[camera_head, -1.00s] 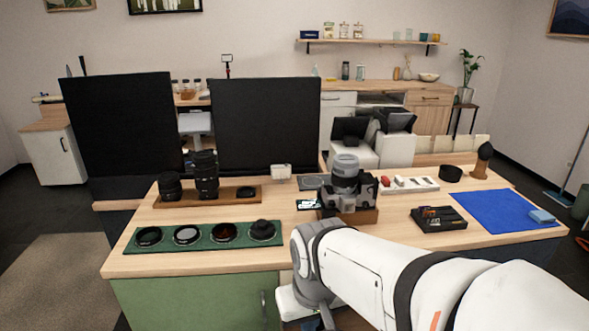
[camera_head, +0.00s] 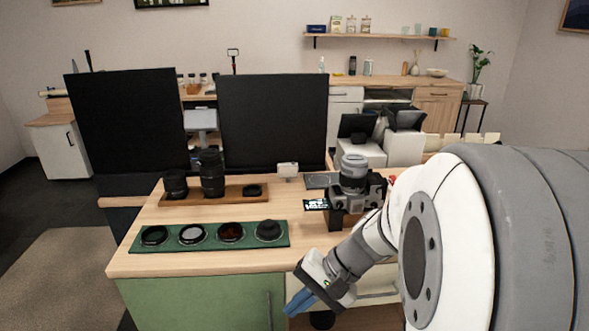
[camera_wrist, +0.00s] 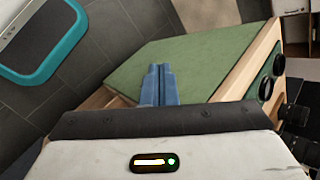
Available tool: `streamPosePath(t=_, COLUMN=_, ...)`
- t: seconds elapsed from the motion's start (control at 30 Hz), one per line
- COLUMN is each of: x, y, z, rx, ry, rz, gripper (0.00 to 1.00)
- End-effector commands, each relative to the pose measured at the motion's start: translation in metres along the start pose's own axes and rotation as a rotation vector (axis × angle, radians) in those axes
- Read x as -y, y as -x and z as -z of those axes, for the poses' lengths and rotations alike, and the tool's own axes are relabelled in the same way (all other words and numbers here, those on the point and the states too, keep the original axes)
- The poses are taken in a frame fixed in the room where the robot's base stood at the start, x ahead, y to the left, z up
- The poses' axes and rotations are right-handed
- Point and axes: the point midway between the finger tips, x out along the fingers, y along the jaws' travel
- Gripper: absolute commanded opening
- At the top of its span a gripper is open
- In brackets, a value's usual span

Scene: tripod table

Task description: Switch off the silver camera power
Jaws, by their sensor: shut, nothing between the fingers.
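The silver camera (camera_head: 355,188) sits on a wooden stand on the table (camera_head: 190,258), with its lens pointing up. My arm covers part of its right side, and its power switch is too small to make out. My gripper (camera_head: 298,303), with blue fingers, is at the front edge of the table, in front of and below the camera, to its left. The fingers also show in the wrist view (camera_wrist: 159,84), pressed together and empty. The camera does not show in the wrist view.
A green mat (camera_head: 135,240) with several round filters lies at the front left. Lenses stand on a wooden tray (camera_head: 215,194) behind it. Two black panels (camera_head: 272,122) rise behind the table. My arm hides the table's right side.

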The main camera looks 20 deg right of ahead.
Motion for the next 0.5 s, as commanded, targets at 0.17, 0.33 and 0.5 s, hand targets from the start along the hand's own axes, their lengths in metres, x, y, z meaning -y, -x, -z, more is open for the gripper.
streamPosePath(t=0.17, x=0.01, y=0.051, z=0.072, rx=-0.082, ry=-0.299, rz=0.5, gripper=0.0)
streamPosePath(t=0.33, x=-0.026, y=0.135, z=0.148, rx=-0.313, ry=-0.482, rz=0.959, gripper=0.0)
streamPosePath(t=0.5, x=-0.092, y=0.211, z=0.189, rx=-0.581, ry=-0.575, rz=1.264, gripper=0.0)
